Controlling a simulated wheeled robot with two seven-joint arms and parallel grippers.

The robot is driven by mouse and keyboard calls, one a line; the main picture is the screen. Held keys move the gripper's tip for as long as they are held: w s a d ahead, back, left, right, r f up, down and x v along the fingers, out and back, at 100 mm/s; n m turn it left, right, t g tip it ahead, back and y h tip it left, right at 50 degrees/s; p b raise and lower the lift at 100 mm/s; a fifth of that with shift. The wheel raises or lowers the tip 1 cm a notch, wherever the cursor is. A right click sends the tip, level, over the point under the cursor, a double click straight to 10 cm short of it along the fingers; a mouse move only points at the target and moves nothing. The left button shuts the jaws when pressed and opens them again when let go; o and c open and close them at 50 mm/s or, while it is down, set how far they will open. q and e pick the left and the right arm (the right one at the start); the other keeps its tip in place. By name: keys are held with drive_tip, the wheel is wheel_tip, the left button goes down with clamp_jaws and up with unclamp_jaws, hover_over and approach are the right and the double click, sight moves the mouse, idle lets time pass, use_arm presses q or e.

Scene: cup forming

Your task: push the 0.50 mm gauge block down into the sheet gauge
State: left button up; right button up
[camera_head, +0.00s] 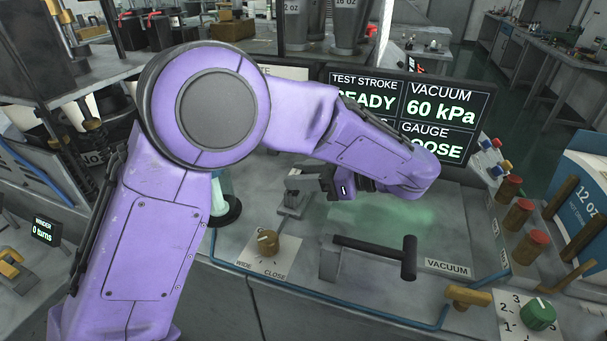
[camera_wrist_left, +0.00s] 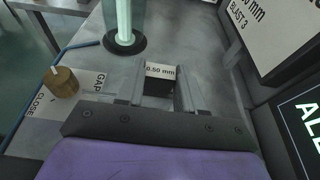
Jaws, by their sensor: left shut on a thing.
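The 0.50 mm gauge block (camera_wrist_left: 160,71) shows its white labelled face in the left wrist view, with a dark body below it. It sits between the two fingers of my left gripper (camera_wrist_left: 161,92), which is shut on it. In the head view my left gripper (camera_head: 343,184) is small and partly hidden by its own purple arm, and I cannot make out the block there. A grey metal fixture (camera_head: 292,198), which may be the sheet gauge, stands on the bench just left of the gripper. I cannot tell how deep the block sits in it. My right gripper is not in view.
The gap knob (camera_head: 267,242) stands in front of the fixture, and a glowing tube (camera_wrist_left: 124,22) stands close by. A black-handled vacuum lever (camera_head: 375,250) is at front right. The screen (camera_head: 405,115) behind reads 60 kPa, with gauge text partly hidden.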

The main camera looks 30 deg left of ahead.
use_arm(q)
drive_tip(key=o, duration=1.1)
drive_tip(key=shift+d+r, duration=0.1)
drive_tip(key=p+v, duration=0.5)
drive_tip(key=v, duration=0.5)
drive_tip(key=shift+d+p, duration=0.15)
drive_tip(key=shift+p, duration=0.15)
